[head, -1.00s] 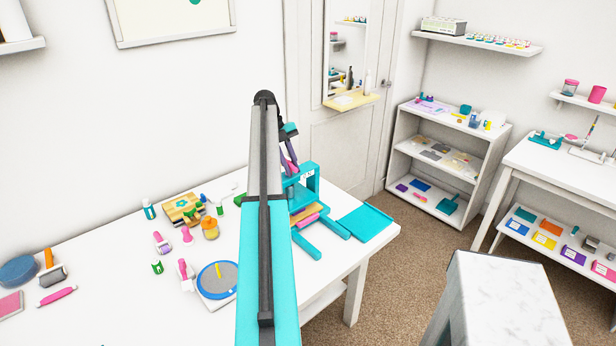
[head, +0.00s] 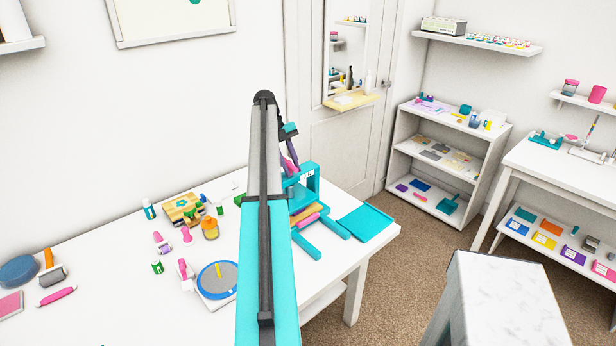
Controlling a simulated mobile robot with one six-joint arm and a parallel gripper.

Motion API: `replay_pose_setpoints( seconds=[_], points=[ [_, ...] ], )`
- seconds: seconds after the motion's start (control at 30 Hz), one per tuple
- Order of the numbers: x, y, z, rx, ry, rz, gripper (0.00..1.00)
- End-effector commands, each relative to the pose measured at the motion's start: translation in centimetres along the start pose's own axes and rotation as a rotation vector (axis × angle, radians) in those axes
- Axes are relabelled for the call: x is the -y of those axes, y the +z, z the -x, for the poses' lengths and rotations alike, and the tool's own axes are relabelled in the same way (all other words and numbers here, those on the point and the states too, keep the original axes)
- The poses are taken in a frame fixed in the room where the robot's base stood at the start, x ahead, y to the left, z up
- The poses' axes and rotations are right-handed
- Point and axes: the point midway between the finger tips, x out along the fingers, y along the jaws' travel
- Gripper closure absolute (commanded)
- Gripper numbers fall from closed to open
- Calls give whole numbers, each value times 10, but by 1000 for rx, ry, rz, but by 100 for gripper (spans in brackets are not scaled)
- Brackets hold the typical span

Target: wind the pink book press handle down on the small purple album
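The teal book press (head: 312,188) stands on the white table, partly hidden behind my own arm. A small pink part, likely its handle (head: 287,166), shows at its upper left. My gripper (head: 290,155), dark purplish below a teal wrist, is at or close to this pink part. The fingers are too small and too covered to show whether they touch it or are closed. A tan board and a pink piece (head: 308,219) show low in the press. I cannot make out the small purple album there; it may be hidden by the press frame or my arm.
A flat teal tray (head: 365,223) lies right of the press near the table's edge. Left of my arm are a round blue-rimmed disc (head: 218,280), an orange jar (head: 210,229), small bottles and a wooden block stack (head: 183,210). A marble-topped stool (head: 505,290) stands front right.

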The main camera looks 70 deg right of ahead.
Motion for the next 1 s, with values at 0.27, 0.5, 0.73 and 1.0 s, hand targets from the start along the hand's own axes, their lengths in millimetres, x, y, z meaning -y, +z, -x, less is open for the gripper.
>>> replay_pose_setpoints(
  seconds=[0.27,0.5,0.73,1.0],
  points=[
    [3,-5,10,-1,0,-1,76],
    [5,-10,22,-1,0,-1,76],
    [7,-14,33,-2,0,-1,76],
    [10,-20,46,-2,0,-1,76]
  ],
)
